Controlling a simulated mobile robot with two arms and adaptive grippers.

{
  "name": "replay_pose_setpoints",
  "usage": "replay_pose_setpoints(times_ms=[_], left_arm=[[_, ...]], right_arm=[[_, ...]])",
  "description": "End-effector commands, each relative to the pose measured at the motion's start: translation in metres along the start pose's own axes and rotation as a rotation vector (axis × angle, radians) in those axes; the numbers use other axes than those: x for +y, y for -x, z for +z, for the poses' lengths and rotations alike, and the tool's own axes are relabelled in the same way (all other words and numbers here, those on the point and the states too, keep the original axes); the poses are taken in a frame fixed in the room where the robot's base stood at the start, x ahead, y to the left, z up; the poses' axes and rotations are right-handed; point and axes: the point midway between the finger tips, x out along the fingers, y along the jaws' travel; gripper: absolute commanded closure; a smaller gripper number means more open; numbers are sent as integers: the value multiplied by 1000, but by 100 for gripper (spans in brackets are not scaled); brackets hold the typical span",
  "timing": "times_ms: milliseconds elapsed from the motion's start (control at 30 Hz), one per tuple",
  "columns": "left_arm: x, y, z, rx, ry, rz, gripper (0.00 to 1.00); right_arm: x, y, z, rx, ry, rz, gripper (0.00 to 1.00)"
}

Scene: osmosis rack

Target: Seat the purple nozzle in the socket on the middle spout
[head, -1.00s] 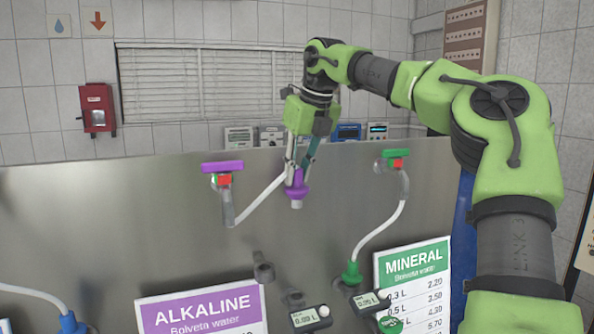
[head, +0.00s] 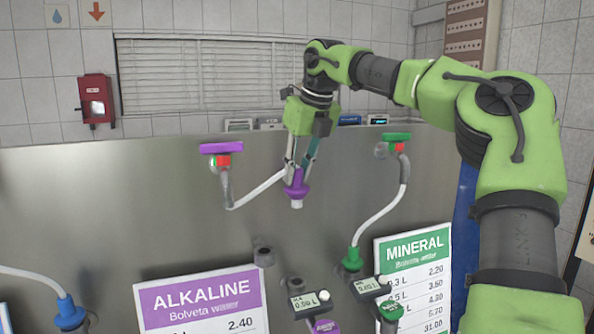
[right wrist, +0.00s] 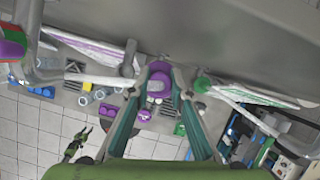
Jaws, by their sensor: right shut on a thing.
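The purple nozzle (head: 296,188) hangs tip down from my right gripper (head: 298,172), which is shut on it in front of the steel panel. A pale hose runs from it to the purple-handled valve (head: 222,149) on the left. The grey socket of the middle spout (head: 263,252) shows empty, below and left of the nozzle, clearly apart from it. In the right wrist view the nozzle (right wrist: 160,78) sits between the fingers. A small dark claw, seemingly my left gripper (right wrist: 82,137), shows at lower left there; its jaws are too small to judge.
A green nozzle (head: 352,260) is on the right spout, with a curved hose up to its green valve (head: 397,138). A blue nozzle (head: 70,312) is at the lower left. ALKALINE (head: 205,300) and MINERAL (head: 413,262) signs and small displays (head: 310,302) stand around the spouts.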

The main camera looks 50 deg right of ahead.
Motion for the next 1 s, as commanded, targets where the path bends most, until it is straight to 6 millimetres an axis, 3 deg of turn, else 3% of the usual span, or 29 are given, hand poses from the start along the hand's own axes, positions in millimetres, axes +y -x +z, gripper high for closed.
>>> replay_pose_setpoints(times_ms=[1000], left_arm=[[1, -29, 3, 0, 0, 0, 60]], right_arm=[[0, -39, -16, -1, 1, 0, 100]])
